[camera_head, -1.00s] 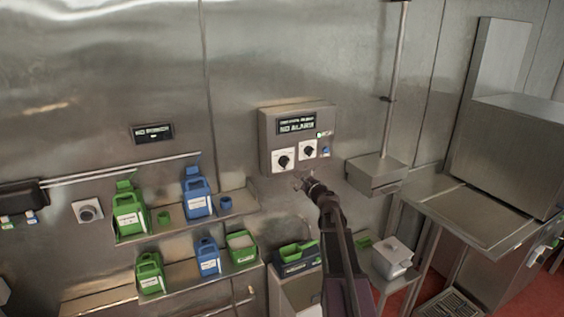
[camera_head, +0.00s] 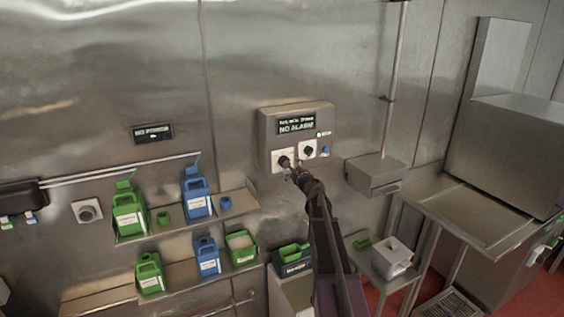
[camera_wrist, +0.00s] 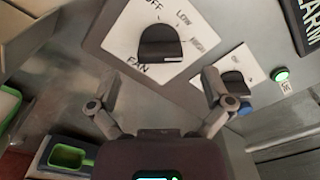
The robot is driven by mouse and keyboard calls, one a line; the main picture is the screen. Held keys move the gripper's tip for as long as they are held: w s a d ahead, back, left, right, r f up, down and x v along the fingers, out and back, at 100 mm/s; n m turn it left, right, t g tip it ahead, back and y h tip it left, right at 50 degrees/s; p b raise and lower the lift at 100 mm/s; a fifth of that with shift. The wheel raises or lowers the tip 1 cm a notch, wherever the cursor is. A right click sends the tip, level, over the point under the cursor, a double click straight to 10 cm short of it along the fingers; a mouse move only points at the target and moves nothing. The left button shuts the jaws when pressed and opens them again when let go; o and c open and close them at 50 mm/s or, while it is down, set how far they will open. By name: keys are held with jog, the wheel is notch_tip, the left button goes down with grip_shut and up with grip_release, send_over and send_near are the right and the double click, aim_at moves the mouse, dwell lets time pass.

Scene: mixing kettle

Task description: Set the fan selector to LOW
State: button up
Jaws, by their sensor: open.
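The fan selector is a black knob (camera_wrist: 160,46) on a white plate marked FAN, OFF, LOW and HIGH, seen large in the wrist view. I cannot tell surely which mark its pointer faces. In the head view this knob (camera_head: 284,161) is the left one on the grey wall box (camera_head: 268,127), partly covered by my gripper (camera_head: 291,171). In the wrist view my gripper (camera_wrist: 161,77) is open and empty. Its two fingers are spread to either side, below the knob in the picture. Neither finger visibly touches it.
A second black knob (camera_wrist: 233,84) on a white plate sits right of the fan knob, close to my right finger. A lit green button (camera_wrist: 282,75) is beside it. A display reading NO ALARM (camera_head: 296,126) is above. Shelves with green and blue jugs (camera_head: 197,198) are at left.

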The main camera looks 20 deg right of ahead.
jog(key=shift+w, duration=1.45)
jog(key=shift+w, duration=0.1)
jog(key=shift+w, duration=0.35)
